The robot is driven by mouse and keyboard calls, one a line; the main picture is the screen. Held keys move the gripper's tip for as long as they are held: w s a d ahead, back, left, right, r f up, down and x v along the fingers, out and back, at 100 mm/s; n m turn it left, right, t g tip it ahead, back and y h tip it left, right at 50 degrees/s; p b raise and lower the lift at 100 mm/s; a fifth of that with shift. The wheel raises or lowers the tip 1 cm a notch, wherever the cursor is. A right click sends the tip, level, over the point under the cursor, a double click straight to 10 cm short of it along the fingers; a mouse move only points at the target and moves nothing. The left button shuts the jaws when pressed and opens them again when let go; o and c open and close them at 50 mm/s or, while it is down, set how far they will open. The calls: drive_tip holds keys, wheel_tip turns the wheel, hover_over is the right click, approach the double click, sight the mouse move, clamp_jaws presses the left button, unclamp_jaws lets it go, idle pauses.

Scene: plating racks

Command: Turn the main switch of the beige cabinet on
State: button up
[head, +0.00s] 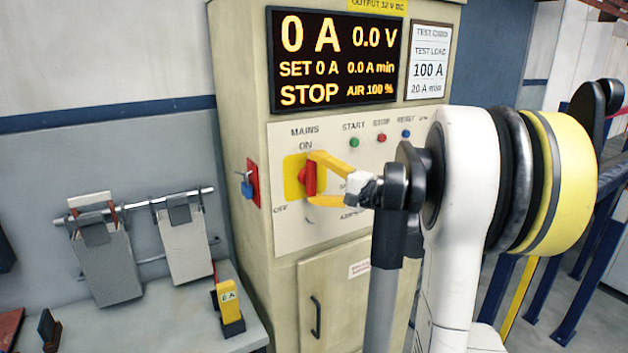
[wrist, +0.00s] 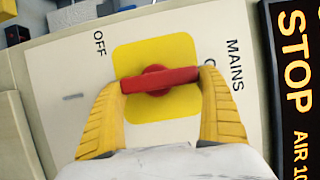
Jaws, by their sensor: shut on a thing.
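The beige cabinet (head: 235,90) stands at the centre of the head view, with a pale control panel on its front. Its main switch is a red handle (head: 308,180) on a yellow square plate (head: 291,172). My gripper (head: 312,181) has its yellow fingers shut on this handle, one at each end, as the wrist view shows. The handle (wrist: 160,80) lies nearly upright on the panel, its upper end toward the ON mark under MAINS. OFF (wrist: 99,43) is printed at the lower left of the plate and is clear of the handle. The fingers partly cover ON.
The display (head: 338,62) reads 0 A, 0.0 V and STOP. Small START, STOP and RESET buttons (head: 381,138) sit right of the switch. A red box with a blue padlock (head: 247,188) is on the cabinet's side. A bench with a rail and hanging plates (head: 186,240) stands left.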

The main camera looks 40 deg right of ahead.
idle(0.3)
drive_tip(key=o, duration=1)
drive_tip(key=shift+s, duration=0.1)
drive_tip(key=s, duration=0.4)
drive_tip(key=s+d, duration=0.1)
drive_tip(key=s, duration=0.3)
drive_tip(key=s+d, duration=0.1)
drive_tip(key=s, duration=0.3)
drive_tip(key=shift+w, duration=0.1)
